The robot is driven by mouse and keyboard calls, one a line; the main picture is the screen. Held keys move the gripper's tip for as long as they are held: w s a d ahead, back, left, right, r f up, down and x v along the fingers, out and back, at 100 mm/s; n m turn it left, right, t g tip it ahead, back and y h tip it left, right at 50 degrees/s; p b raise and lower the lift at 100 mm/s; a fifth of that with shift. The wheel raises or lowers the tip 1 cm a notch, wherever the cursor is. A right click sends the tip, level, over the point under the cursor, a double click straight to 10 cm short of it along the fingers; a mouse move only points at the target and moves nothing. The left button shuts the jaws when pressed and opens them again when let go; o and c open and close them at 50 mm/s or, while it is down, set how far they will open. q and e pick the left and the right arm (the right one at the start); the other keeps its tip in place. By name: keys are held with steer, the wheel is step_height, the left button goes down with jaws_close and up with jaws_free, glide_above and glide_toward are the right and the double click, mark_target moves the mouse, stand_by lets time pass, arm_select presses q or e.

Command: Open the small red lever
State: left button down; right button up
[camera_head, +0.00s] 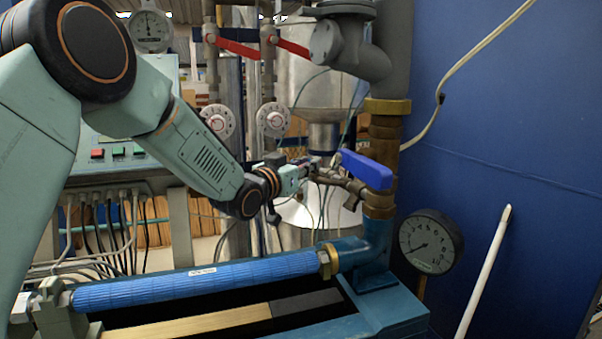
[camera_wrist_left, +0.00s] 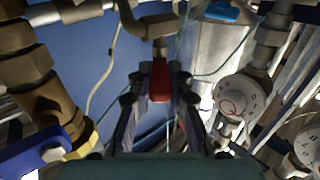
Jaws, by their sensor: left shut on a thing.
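The small red lever (camera_wrist_left: 160,80) shows in the left wrist view, between the two fingers of my left gripper (camera_wrist_left: 160,92). The fingers are shut on it from both sides. Beyond it is a brass-coloured pipe fitting (camera_wrist_left: 158,32). In the head view my left gripper (camera_head: 313,165) reaches in from the left to the small valve piping beside the blue lever (camera_head: 366,170). The red lever is mostly hidden by the fingers there. My right gripper is in neither view.
Two larger red levers (camera_head: 238,49) (camera_head: 293,48) sit above white dials (camera_head: 219,121) (camera_head: 273,119). A black pressure gauge (camera_head: 431,242) is at the lower right. A blue horizontal pipe (camera_head: 195,282) runs below my arm. The blue wall (camera_head: 510,130) side is mostly open.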

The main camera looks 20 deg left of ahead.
arm_select(q)
steer(key=shift+d+n+g+y, duration=0.1)
steer(key=shift+d+n+y, duration=0.3)
steer(key=shift+n+y, duration=0.75)
steer(key=shift+d+n+g+y, duration=0.1)
steer(key=shift+d+n+y, duration=0.45)
steer(key=shift+y, duration=1.1)
steer(key=shift+d+n+g+y, duration=0.1)
steer(key=shift+d+n+y, duration=0.2)
steer(key=shift+n+y, duration=0.9)
steer(key=shift+y+p, duration=0.35)
steer(key=shift+y, duration=0.15)
steer(key=c, duration=1.2)
jaws_free()
steer(key=shift+r, duration=0.1)
steer(key=shift+v, duration=3.75)
